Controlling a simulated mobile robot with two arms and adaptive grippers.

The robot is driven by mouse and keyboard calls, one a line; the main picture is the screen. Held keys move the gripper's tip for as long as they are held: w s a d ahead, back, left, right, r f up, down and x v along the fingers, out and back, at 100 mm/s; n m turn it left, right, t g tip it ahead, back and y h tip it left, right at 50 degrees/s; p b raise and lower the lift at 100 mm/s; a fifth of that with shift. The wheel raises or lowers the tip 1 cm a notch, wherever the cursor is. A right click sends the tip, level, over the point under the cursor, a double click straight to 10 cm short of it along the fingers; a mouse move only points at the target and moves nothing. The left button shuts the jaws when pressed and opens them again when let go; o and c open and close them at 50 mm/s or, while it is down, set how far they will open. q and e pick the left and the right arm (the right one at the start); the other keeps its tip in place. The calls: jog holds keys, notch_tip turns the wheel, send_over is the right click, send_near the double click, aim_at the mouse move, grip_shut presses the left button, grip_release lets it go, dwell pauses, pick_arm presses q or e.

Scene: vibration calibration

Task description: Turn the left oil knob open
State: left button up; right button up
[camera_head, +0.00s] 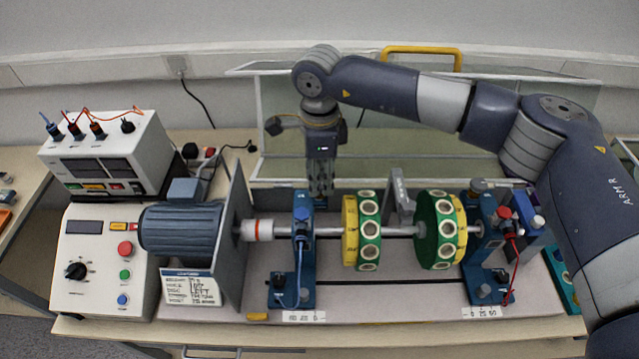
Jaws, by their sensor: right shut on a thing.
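My right gripper (320,188) comes down from above, its fingers pointing straight down just behind the top of the left blue bearing stand (305,262). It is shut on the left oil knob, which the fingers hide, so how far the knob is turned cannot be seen. The right blue bearing stand (484,255) has a grey knob (479,185) at its top back. My left gripper is not in view.
A shaft with two green-and-yellow discs (368,230) (441,230) runs between the stands from a motor (181,228). Blue and red sensor cables are at the stands. A control box (103,285) and a power unit (110,150) stand at left. A clear-sided guard is behind.

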jog(key=m+b, duration=0.8)
jog(key=b, duration=0.1)
jog(key=shift+f, duration=0.2)
jog(key=m+b, duration=0.3)
jog(key=shift+r+m, duration=0.1)
jog(key=shift+m, duration=0.2)
jog(key=shift+r+m+b, duration=0.15)
jog(key=shift+m+b, duration=0.7)
jog(key=shift+m, duration=0.75)
jog(key=o, duration=1)
jog(key=shift+o, duration=0.5)
notch_tip(320, 180, up, 12)
